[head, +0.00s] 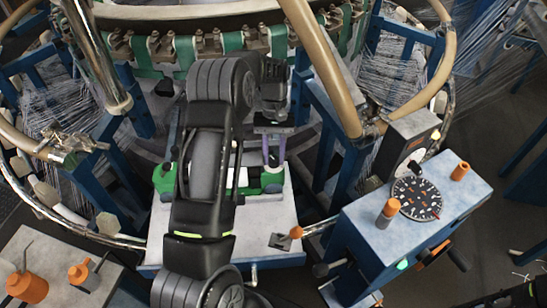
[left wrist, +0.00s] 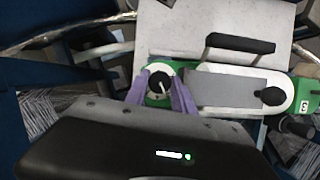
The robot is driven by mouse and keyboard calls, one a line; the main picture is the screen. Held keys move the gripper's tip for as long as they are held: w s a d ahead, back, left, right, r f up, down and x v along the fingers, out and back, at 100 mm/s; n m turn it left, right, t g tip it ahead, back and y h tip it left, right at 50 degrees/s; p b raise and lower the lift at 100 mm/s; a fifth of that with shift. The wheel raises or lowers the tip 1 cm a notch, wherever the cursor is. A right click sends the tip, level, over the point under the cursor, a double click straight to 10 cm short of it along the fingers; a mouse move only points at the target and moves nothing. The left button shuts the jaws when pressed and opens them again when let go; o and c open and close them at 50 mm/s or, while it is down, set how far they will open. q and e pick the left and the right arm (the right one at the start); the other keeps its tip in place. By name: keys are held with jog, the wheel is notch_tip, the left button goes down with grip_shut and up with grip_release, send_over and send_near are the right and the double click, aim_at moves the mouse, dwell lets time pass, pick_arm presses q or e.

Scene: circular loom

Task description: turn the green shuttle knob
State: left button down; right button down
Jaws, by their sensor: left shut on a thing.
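The green and white shuttle (head: 272,180) sits on a pale plate in the head view, partly hidden behind my left arm. In the left wrist view the shuttle (left wrist: 235,88) runs across the right half. Its round black knob (left wrist: 160,84) has a white pointer mark and stands on the green end. My left gripper (head: 269,148) reaches down over that end. In the left wrist view its two purple fingers (left wrist: 160,92) stand on either side of the knob, shut on it. My right gripper is not in view.
The pale plate (head: 262,232) carries a small orange-tipped lever (head: 296,232). A blue control box (head: 447,205) with a dial and orange knobs stands at right. Loom rails, blue posts and white threads surround the shuttle. Another bench (head: 55,275) with orange knobs is at lower left.

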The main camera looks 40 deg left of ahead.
pick_arm(q)
jog(key=m+y, duration=0.1)
jog(key=m, duration=0.2)
jog(key=m+y+b, duration=0.1)
jog(key=m, duration=0.1)
jog(key=shift+w+d+m+g, duration=0.1)
jog(key=shift+d+m+g, duration=0.05)
jog(key=shift+m+g, duration=0.2)
jog(key=m+y, duration=0.1)
jog(key=m, duration=0.2)
jog(key=m+y+b, duration=0.1)
jog(key=m, duration=0.2)
jog(key=shift+d+m+y, duration=0.15)
jog(key=shift+m+y, duration=0.1)
jog(key=shift+y, duration=0.05)
jog(key=c, duration=1.3)
grip_release()
jog(key=shift+c, duration=0.2)
